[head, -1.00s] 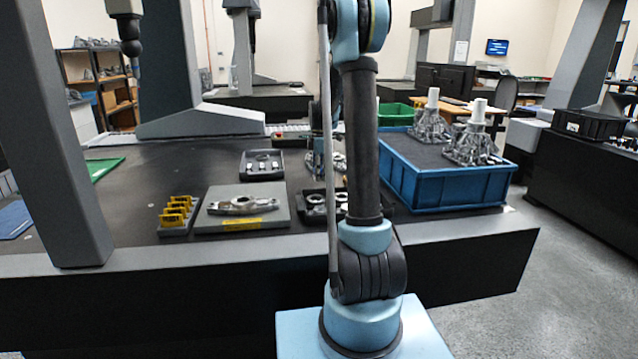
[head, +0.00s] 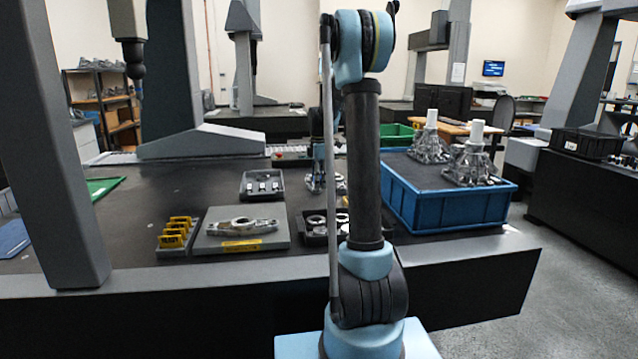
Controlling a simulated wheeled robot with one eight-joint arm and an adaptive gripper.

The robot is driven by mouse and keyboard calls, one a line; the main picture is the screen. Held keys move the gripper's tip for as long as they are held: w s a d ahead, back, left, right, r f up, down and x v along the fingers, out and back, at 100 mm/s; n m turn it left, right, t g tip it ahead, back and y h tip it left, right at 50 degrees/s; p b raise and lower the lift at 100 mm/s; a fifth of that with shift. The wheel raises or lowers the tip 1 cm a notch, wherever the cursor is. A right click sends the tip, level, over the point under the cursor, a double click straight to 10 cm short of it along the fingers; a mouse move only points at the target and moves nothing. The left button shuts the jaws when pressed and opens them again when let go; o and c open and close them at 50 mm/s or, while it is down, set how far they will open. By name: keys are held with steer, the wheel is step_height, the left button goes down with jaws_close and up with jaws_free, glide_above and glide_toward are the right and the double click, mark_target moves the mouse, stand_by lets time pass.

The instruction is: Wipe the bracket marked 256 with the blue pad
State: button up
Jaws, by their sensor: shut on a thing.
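My gripper (head: 315,183) is small in the head view, low over the table behind my upright arm link, which hides part of it. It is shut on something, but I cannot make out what. A silver bracket (head: 240,226) lies on a grey plate (head: 275,240) with a yellow label at its front edge. A black tray (head: 306,240) right of the plate holds round metal parts, partly hidden by my arm. Another dark tray (head: 262,193) behind the plate holds several small pieces. I cannot read the number 256 anywhere. I cannot pick out the blue pad.
A rack of yellow tags (head: 177,232) stands left of the plate. A blue crate (head: 445,208) with metal castings is at the right. A grey gantry column (head: 55,150) rises at the left front.

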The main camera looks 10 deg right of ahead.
steer(key=s+a+r, duration=0.2)
steer(key=s+a, duration=0.2)
steer(key=a, duration=0.6)
steer(key=s+a+r, duration=0.2)
steer(key=s+a, duration=0.2)
steer(key=a, duration=0.7)
steer(key=s+a, duration=1.3)
steer(key=a, duration=0.1)
steer(key=shift+s+a+f, duration=0.15)
steer(key=shift+a, duration=0.1)
steer(key=shift+d, duration=0.15)
